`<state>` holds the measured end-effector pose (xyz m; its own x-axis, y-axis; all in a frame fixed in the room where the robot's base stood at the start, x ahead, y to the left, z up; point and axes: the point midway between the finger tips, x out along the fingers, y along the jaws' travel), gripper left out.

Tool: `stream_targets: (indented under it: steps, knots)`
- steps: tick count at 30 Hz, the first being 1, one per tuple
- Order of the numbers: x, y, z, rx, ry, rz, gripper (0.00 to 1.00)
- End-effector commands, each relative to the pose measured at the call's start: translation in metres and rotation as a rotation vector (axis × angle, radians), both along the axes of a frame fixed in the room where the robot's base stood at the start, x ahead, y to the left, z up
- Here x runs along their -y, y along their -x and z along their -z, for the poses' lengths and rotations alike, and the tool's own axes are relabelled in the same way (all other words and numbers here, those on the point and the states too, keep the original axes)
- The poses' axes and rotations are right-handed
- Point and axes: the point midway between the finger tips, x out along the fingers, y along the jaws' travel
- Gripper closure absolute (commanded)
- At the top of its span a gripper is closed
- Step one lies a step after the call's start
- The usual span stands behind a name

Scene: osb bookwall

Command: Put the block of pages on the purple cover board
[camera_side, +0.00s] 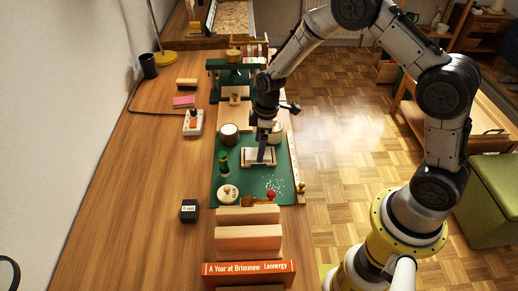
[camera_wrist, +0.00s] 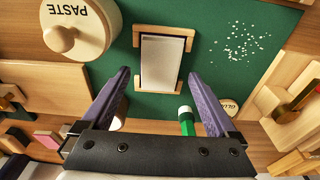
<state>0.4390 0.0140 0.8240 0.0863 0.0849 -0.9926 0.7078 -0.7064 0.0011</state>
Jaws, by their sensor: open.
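A pale, flat rectangular block, which looks like the block of pages (camera_wrist: 162,62), lies between wooden end pieces on the green mat (camera_wrist: 215,75). In the side view the block (camera_side: 257,156) sits near the mat's middle, partly hidden by my gripper (camera_side: 262,160). In the wrist view my gripper (camera_wrist: 158,74) is open, with one dark purple finger toward each side of the block and nothing between them. From these views I cannot tell how high the fingers are above it. I cannot make out a purple cover board in either view.
A paste pot (camera_wrist: 78,28) and a green bottle (camera_wrist: 187,121) stand near the block. The side view shows a round glue container (camera_side: 228,193), white specks (camera_side: 274,183) and a red-topped item (camera_side: 271,195). The left bench (camera_side: 130,215) is mostly clear.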

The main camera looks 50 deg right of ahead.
Motion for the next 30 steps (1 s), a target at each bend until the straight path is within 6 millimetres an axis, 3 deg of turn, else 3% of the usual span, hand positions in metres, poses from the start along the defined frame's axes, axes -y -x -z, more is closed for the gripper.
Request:
stream_targets:
  steps: [6, 12, 25, 30]
  knots:
    - [0.004, 0.003, -0.048, 0.006, 0.0, 0.0, 0.06]
    - [0.007, 0.007, -0.081, 0.003, 0.0, 0.001, 0.06]
    - [0.009, 0.013, -0.11, 0.01, 0.0, 0.02, 0.06]
    - [0.008, 0.047, -0.17, 0.076, -0.004, 0.143, 0.06]
